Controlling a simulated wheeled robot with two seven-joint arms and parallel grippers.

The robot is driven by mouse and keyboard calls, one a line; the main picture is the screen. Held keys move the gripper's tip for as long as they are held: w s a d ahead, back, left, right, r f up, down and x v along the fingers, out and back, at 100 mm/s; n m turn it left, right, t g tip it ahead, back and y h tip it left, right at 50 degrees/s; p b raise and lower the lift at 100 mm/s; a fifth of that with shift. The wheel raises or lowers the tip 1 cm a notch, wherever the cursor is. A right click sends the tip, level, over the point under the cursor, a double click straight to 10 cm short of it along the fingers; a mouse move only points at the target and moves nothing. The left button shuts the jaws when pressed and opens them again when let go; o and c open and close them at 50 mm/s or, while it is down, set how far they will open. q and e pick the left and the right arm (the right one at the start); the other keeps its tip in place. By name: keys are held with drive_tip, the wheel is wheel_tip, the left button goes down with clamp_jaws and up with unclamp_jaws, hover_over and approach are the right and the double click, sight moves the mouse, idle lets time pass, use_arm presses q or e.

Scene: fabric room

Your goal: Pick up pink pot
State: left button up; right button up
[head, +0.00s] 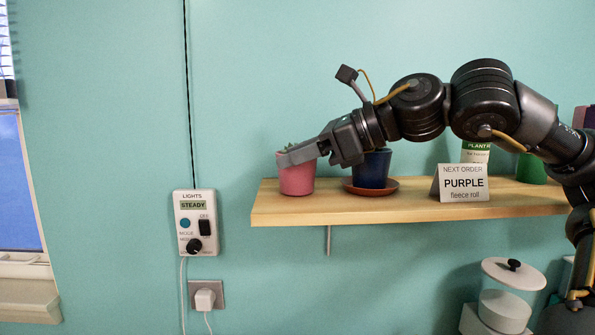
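The pink pot (296,181) stands upright near the left end of the wooden shelf (330,207), with a little of a plant showing above its rim. My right gripper (290,157) reaches in from the right at the height of the pot's rim. One finger crosses in front of the upper part of the pot; the other finger is hidden. I cannot tell whether the fingers touch the pot or how far apart they are. My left gripper is not in view.
A dark blue pot (371,170) on a brown saucer (386,187) stands just right of the pink pot, below my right wrist. A "PURPLE" sign (462,184) and a green pot (530,170) stand farther right. A light control box (197,222) hangs on the wall.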

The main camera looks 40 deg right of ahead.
clamp_jaws()
idle(0.3)
drive_tip(key=shift+d+r+b, duration=0.1)
drive_tip(key=shift+r+b, duration=0.3)
drive_tip(key=shift+r, duration=0.15)
drive_tip(key=s+d+r+b, duration=0.2)
drive_tip(key=s+r+b, duration=0.1)
drive_tip(key=s+r, duration=0.9)
drive_tip(key=shift+s, duration=1)
